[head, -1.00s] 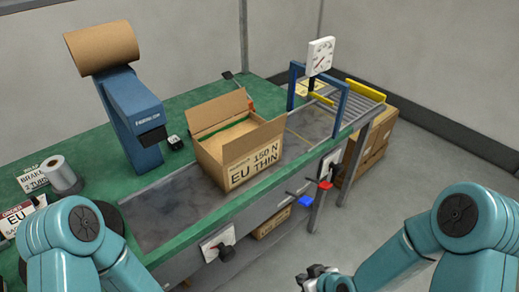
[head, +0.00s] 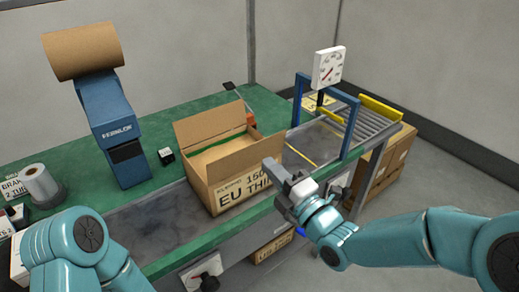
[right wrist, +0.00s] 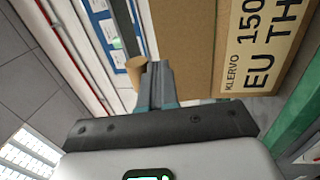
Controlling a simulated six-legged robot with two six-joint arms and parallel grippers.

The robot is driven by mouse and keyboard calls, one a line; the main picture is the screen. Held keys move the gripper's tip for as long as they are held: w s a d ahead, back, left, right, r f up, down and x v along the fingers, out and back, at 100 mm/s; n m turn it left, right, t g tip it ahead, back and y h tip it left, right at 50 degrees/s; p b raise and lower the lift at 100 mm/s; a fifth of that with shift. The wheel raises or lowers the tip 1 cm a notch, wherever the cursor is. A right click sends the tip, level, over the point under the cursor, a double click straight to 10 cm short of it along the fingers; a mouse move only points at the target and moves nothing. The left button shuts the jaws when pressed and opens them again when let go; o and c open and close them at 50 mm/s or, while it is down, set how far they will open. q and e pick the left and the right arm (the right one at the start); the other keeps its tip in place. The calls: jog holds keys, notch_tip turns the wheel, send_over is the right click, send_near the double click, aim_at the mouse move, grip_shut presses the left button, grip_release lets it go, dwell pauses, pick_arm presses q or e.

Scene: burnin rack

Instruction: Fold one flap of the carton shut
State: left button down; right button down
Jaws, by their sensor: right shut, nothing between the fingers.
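The open carton (head: 208,192) stands on the grey conveyor bed, with "EU THIN" printed on its near side. Its far flap (head: 208,122) stands up, and the inside shows. The right end is partly hidden by my right gripper (head: 270,166), which is shut and empty at the carton's right near corner. In the right wrist view the shut fingers (right wrist: 157,72) are close beside the carton's printed wall (right wrist: 200,45); a small brown cardboard edge (right wrist: 135,70) shows beside the fingertips. I cannot tell if they touch. My left arm is at lower left; its gripper is out of view.
A blue machine (head: 112,130) with a brown paper roll (head: 83,50) stands left of the carton. A blue frame (head: 352,125), a dial gauge (head: 329,66) and rollers (head: 370,118) are to the right. A white tape roll (head: 40,185) is at far left.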

aim_at(251, 146)
jog(key=p+x, duration=0.1)
jog(key=x, duration=0.3)
jog(key=shift+a, duration=0.2)
jog(key=shift+w+a+r, duration=0.1)
jog(key=shift+w+a, duration=0.15)
jog(key=shift+w, duration=0.05)
jog(key=shift+w, duration=0.1)
